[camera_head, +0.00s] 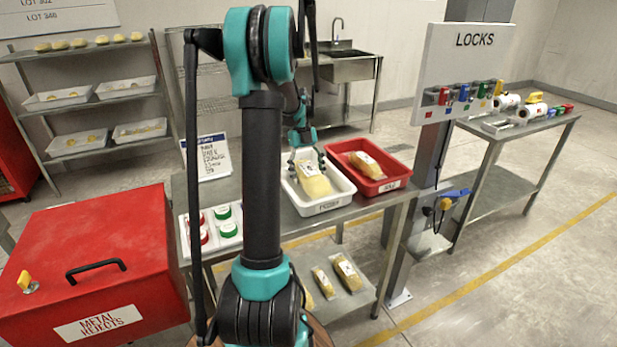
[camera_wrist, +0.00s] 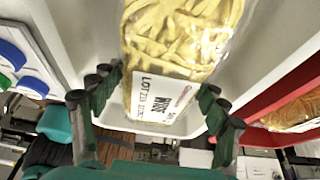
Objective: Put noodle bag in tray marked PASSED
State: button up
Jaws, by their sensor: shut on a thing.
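The noodle bag (camera_head: 313,182) is a clear bag of yellow noodles with a white label. It is at the white tray (camera_head: 324,207) on the steel table, over or inside it. The tray's front label is too small to read surely. My gripper (camera_head: 305,160) is above the tray, its fingers shut on the noodle bag. In the wrist view the bag (camera_wrist: 180,40) lies between the two fingers of my gripper (camera_wrist: 155,100), label toward the camera. Whether the bag touches the tray floor I cannot tell.
A red tray (camera_head: 399,184) with another noodle bag (camera_head: 366,166) stands right beside the white tray. A panel with red and green caps (camera_head: 224,211) is to the left. A red metal rejects box (camera_head: 90,240) stands at the left front. More bags lie on the lower shelf (camera_head: 345,300).

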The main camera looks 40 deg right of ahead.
jog(key=shift+f, duration=0.45)
jog(key=o, duration=1.6)
jog(key=shift+o, duration=0.2)
jog(key=v, duration=1.2)
jog(key=shift+s+r, duration=0.1)
